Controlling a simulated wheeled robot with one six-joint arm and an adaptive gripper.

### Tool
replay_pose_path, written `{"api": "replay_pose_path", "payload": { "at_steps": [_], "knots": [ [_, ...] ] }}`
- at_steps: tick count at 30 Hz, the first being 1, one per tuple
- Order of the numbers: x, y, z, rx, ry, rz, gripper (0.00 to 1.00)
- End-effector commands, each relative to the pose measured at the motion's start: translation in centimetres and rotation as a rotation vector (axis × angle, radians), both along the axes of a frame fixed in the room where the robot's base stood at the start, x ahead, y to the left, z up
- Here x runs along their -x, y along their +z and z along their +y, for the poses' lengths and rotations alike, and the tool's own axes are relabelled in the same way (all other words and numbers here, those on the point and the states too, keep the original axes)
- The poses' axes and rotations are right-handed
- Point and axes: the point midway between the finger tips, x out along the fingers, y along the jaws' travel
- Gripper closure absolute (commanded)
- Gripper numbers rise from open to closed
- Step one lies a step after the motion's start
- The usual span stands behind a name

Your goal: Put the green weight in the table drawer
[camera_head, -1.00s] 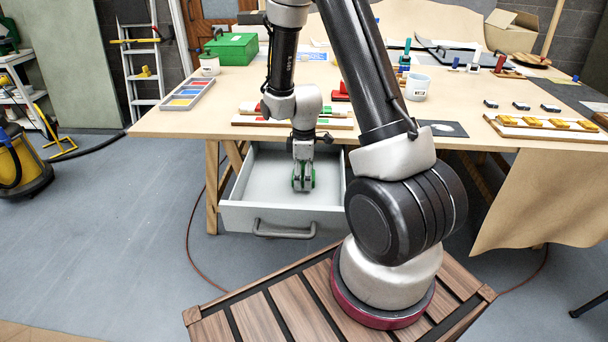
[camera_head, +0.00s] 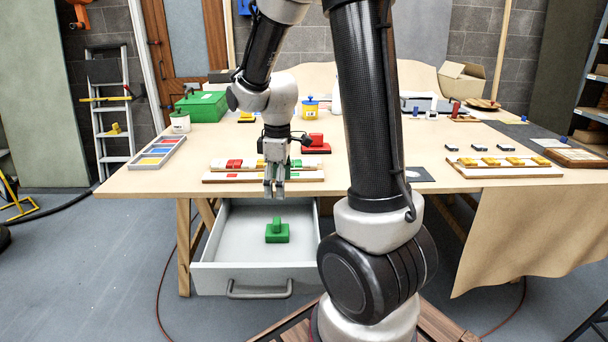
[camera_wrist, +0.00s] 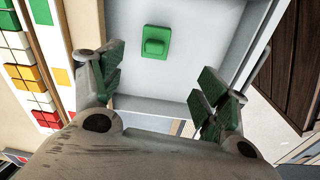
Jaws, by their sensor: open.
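The green weight (camera_head: 277,233), a flat block with a knob on top, sits upright on the floor of the open table drawer (camera_head: 232,243). My gripper (camera_head: 274,190) is above the drawer near the table's front edge, apart from the weight. In the wrist view my gripper (camera_wrist: 158,90) has its green-padded fingers spread wide with nothing between them. The weight (camera_wrist: 155,42) shows there beyond the fingers, inside the pale drawer (camera_wrist: 200,60).
The table (camera_head: 140,183) holds white strips of coloured tiles (camera_head: 222,177) by its front edge, a red weight (camera_head: 316,145), a green box (camera_head: 203,106) and a tray of colours (camera_head: 158,152). A tile panel (camera_head: 500,172) lies at the right.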

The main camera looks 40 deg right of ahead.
Motion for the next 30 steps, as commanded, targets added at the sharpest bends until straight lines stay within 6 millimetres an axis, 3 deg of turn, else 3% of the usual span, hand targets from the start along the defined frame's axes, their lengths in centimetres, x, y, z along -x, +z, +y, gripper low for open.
{"api": "replay_pose_path", "payload": {
  "at_steps": [1, 6, 12, 15, 19, 30],
  "knots": [
    [1.2, 2.6, 0.1, -0.005, -0.063, -0.039, 0.25],
    [7.0, 9.4, 0.3, -0.042, -0.331, -0.139, 0.25],
    [14.1, 13.8, 0.5, -0.113, -0.616, -0.241, 0.25],
    [16.7, 14.6, 0.6, -0.147, -0.718, -0.273, 0.25],
    [18.5, 15.0, 0.6, -0.173, -0.795, -0.294, 0.25],
    [19.0, 15.1, 0.6, -0.180, -0.818, -0.298, 0.25]
  ]
}}
